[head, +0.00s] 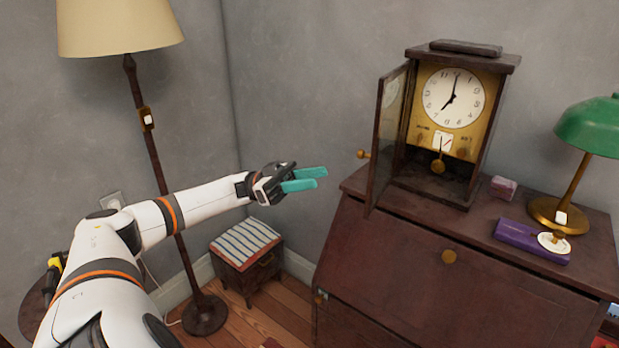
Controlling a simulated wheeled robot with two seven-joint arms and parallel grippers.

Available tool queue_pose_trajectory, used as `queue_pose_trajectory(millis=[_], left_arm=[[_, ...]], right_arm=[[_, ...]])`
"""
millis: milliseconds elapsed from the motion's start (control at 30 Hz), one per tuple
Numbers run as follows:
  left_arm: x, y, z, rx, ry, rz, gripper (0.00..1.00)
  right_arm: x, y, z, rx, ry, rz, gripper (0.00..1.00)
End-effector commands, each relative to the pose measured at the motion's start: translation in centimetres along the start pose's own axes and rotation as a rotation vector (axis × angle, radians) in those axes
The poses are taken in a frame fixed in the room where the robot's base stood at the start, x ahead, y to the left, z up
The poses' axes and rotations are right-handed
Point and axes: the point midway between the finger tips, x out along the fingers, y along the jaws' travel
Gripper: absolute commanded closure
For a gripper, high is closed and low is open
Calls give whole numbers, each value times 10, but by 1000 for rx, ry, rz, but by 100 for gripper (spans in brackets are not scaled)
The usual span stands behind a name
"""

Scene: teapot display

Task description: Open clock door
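The clock (452,110) stands on top of the dark wooden cabinet, with its white dial and gold face uncovered. Its glass clock door (390,135) is swung open to the left and stands out toward me. A small brass knob (363,154) sticks out from the door's left side. My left gripper (326,177) is to the left of the door and a little lower than the knob, apart from both. Its two teal fingers are spread with a narrow gap, and nothing shows between them. My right gripper is not in view.
The cabinet (400,247) fills the lower right. On it are a green lamp (592,126), a purple case (530,241) and a small pinkish box (503,188). A floor lamp (150,150) stands behind my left arm. A striped-top stool (246,246) is below the gripper.

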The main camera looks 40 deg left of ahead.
Motion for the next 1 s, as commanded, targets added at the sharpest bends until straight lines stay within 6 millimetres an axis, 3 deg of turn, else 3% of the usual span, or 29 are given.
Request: queue_pose_trajectory(millis=[267, 700, 1000], left_arm=[[-8, 0, -2, 0, 0, 1, 61], [-95, 1, -4, 4, 0, 4, 61], [-119, 0, -1, 1, -1, 0, 61]], right_arm=[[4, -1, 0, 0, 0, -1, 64], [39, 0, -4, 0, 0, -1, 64], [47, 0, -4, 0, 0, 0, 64]])
